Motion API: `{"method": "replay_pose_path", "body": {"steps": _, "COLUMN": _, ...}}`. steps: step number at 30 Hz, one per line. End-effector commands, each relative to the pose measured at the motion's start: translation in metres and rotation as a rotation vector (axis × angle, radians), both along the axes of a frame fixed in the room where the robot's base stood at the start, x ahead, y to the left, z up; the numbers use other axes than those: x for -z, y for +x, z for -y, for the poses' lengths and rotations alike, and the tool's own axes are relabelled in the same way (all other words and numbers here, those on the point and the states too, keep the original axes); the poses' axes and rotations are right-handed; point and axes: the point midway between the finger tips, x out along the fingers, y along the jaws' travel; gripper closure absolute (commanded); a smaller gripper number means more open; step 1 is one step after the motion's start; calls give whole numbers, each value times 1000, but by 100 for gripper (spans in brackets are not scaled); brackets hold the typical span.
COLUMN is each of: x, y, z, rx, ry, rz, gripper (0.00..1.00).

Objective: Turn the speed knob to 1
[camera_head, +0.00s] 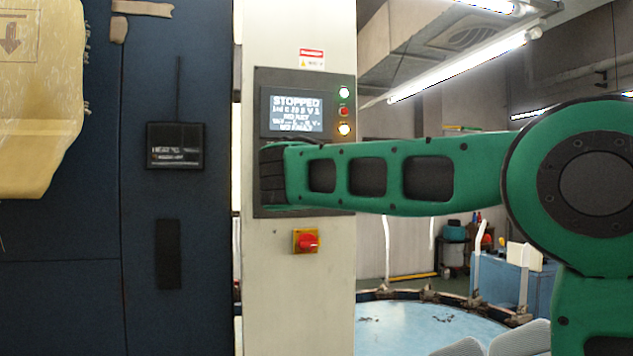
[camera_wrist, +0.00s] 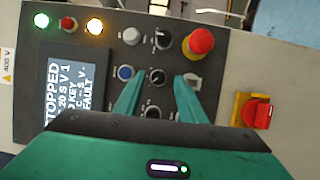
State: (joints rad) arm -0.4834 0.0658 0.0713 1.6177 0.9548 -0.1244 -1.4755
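In the wrist view, several dark knobs sit on the control panel (camera_wrist: 108,62): an upper one (camera_wrist: 162,39), a middle one (camera_wrist: 157,76) and a lower one (camera_wrist: 152,113). Their labels are too small to read, so I cannot tell which is the speed knob. My gripper (camera_wrist: 159,84) is open, its two green fingers on either side of the middle knob. I see a gap on both sides; the depth to the panel is unclear. The display (camera_head: 296,112) reads STOPPED, with "V 1" on a lower line. In the head view my arm hides the knobs.
Near the fingers are a red mushroom button (camera_wrist: 200,42), a blue button (camera_wrist: 125,72), a light grey knob (camera_wrist: 132,36) and a light grey switch (camera_wrist: 192,79). A red and yellow rotary switch (camera_head: 307,241) is below the panel. Open room lies right of the column.

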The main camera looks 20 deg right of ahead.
Motion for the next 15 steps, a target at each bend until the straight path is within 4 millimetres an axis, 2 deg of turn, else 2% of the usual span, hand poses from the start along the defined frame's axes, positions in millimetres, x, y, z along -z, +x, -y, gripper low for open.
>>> {"method": "replay_pose_path", "body": {"steps": 5, "x": 0, "y": -16, "z": -7, "rx": -3, "ry": 1, "rz": 2, "gripper": 63}}
{"method": "replay_pose_path", "body": {"steps": 15, "x": 4, "y": -73, "z": -31, "rx": -3, "ry": 0, "rz": -1, "gripper": 63}}
